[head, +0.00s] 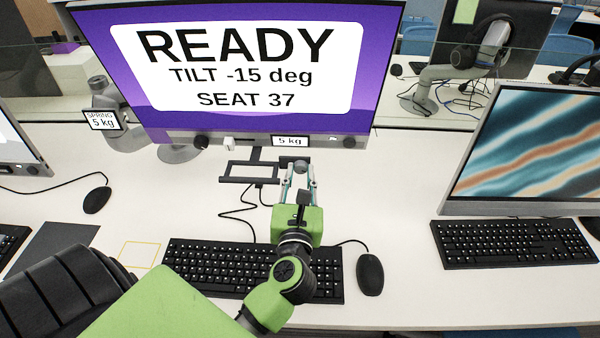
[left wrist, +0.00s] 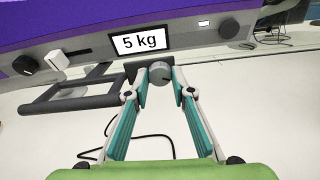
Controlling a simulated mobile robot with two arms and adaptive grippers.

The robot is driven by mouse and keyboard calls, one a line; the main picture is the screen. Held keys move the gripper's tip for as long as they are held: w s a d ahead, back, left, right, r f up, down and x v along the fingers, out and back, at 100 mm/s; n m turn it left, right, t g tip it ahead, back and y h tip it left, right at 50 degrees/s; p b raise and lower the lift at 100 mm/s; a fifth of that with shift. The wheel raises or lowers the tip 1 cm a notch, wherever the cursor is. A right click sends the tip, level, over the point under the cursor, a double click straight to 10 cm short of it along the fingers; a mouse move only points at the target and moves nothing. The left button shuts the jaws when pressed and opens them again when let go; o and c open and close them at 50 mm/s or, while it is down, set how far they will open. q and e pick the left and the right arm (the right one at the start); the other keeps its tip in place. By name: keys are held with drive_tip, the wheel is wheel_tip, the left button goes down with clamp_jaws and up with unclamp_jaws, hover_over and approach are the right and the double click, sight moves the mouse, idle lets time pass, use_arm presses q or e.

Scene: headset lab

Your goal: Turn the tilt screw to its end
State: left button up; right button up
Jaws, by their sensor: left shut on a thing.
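The tilt screw (left wrist: 160,73) shows in the left wrist view as a round grey knob at the end of a dark bracket under the monitor. My left gripper (left wrist: 160,82) is shut on it, with one finger on each side. In the head view my left gripper (head: 299,172) reaches up to the bracket (head: 250,166) below the monitor, and its fingers partly hide the screw. The monitor (head: 110,70) reads "READY", "TILT -15 deg" and "SEAT 37". A "5 kg" label (head: 290,141) sits on its lower edge. My right gripper is not in view.
Dark knobs (head: 202,142) and a small white switch (head: 229,145) are on the monitor's lower edge. A black keyboard (head: 200,266) lies below my left arm, with a mouse (head: 370,274) to its right. A second monitor (head: 530,140) stands at right. A cable hangs below the bracket.

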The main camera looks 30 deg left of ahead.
use_arm(q)
drive_tip(key=m+p, duration=0.2)
drive_tip(key=p, duration=0.1)
drive_tip(key=m+p, duration=0.6)
drive_tip(key=shift+a+r, duration=0.1)
drive_tip(key=shift+r, duration=0.15)
drive_tip(key=shift+f+m+p, duration=0.15)
drive_tip(key=shift+m+p, duration=1.75)
drive_tip(key=shift+m, duration=0.6)
drive_tip(key=o, duration=0.8)
drive_tip(key=shift+f, duration=0.1)
drive_tip(key=shift+o, duration=0.2)
drive_tip(key=shift+s, duration=0.2)
drive_tip(key=v, duration=1.1)
drive_tip(key=shift+s+d, duration=0.2)
drive_tip(key=shift+d, duration=0.1)
